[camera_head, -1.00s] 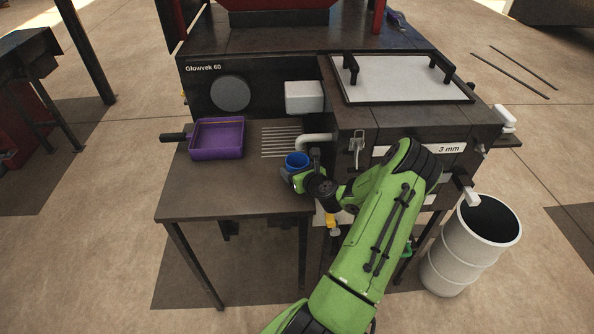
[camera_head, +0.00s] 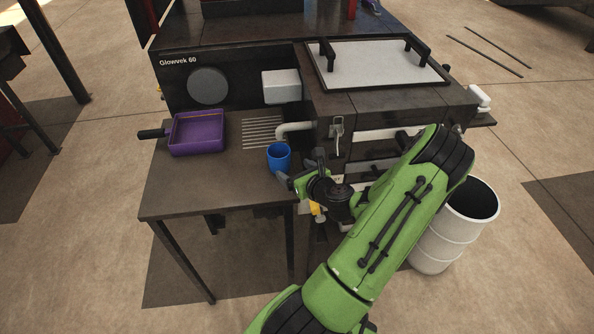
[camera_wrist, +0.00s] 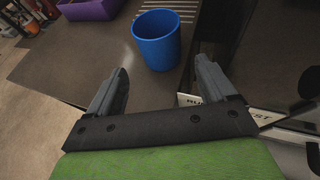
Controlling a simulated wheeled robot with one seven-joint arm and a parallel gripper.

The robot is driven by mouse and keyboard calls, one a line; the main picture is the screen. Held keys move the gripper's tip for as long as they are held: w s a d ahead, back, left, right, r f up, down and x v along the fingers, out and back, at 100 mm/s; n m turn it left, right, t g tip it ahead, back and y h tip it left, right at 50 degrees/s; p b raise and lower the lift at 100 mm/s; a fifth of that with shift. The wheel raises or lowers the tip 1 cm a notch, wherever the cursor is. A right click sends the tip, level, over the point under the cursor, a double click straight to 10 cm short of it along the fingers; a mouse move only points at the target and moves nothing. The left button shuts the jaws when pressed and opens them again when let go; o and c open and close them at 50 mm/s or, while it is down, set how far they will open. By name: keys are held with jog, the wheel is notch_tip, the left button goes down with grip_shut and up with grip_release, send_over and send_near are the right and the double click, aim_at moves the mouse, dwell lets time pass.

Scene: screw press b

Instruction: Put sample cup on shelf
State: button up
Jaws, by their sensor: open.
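The blue sample cup (camera_head: 278,157) stands upright on the dark shelf (camera_head: 200,188) at the front of the machine, near its right side and below the bent pipe. My gripper (camera_head: 291,179) is just right of and nearer than the cup, pointing at it. In the wrist view the cup (camera_wrist: 157,40) stands beyond the gripper (camera_wrist: 163,80), whose two fingers are spread apart with nothing between them. The cup appears clear of both fingers.
A purple tray (camera_head: 197,134) with a black handle sits at the shelf's back left. A grey bent pipe (camera_head: 294,128) comes out above the slotted grille (camera_head: 262,132). A white barrel (camera_head: 434,246) stands on the floor at right. The shelf's front left is clear.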

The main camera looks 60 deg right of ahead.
jog(key=shift+s+a+r, duration=0.15)
jog(key=shift+s+a, duration=0.05)
jog(key=shift+s, duration=0.15)
jog(key=w+a+r+n+g+y, duration=0.2)
jog(key=w+a+n, duration=0.1)
jog(key=a+n, duration=0.45)
jog(key=w+a+r+n+g+y, duration=0.1)
jog(key=w+a+r+n+y, duration=0.2)
jog(key=a+n, duration=0.45)
jog(key=w+a+r+n+g+y, duration=0.2)
jog(key=a+n, duration=0.5)
jog(key=n, duration=0.1)
jog(key=s+a+r+n+g+h, duration=0.1)
jog(key=s+a+r+n, duration=1.1)
jog(key=s+n, duration=0.3)
jog(key=a+n, duration=0.1)
jog(key=n, duration=0.2)
jog(key=shift+s+r, duration=0.15)
jog(key=shift+s, duration=0.05)
jog(key=shift+a+r+p, duration=0.1)
jog(key=shift+r+p, duration=0.35)
jog(key=shift+r, duration=0.05)
